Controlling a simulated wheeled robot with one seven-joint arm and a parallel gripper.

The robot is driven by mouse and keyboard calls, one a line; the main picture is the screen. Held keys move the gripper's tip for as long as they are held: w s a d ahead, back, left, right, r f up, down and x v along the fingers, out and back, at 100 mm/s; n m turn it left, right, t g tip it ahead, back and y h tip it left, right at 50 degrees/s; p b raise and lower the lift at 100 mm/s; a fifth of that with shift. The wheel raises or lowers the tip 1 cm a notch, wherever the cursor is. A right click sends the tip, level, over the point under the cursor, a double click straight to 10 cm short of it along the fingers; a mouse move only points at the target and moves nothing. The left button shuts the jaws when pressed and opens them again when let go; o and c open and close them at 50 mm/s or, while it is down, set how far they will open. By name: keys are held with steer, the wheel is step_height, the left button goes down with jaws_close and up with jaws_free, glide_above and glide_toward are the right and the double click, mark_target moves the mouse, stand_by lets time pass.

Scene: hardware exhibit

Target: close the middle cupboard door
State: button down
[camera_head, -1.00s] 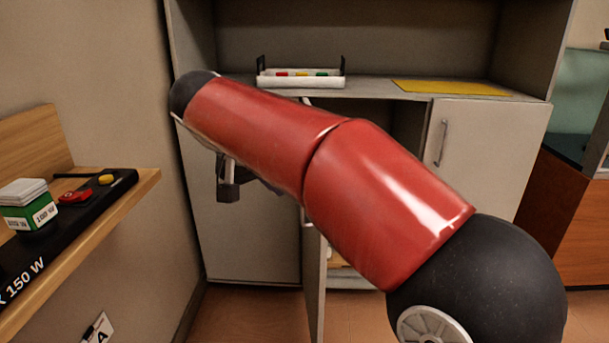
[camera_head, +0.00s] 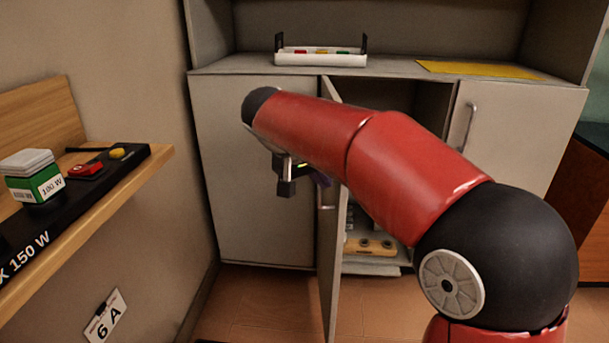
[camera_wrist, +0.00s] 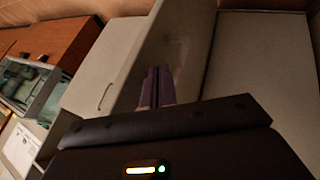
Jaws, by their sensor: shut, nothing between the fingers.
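The middle cupboard door (camera_head: 330,255) is a light grey panel, swung outward and seen nearly edge-on in the head view. Its face also shows in the wrist view (camera_wrist: 185,45). A small handle (camera_head: 325,207) appears on it near my fingers. My gripper (camera_head: 320,180) is beside the door, at its left face. In the wrist view its two purple fingers (camera_wrist: 156,86) are together and empty, pointing toward the door panel. I cannot tell whether they touch it. My red arm hides the upper part of the opening behind the door.
The left door (camera_head: 250,220) and right door (camera_head: 510,135) look shut. A white tray (camera_head: 320,59) and yellow sheet (camera_head: 478,69) lie on the counter. A wooden item (camera_head: 372,246) sits inside the cupboard. A wall shelf (camera_head: 120,190) juts out at left.

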steer(key=shift+d, duration=0.5)
steer(key=shift+w+d, duration=0.1)
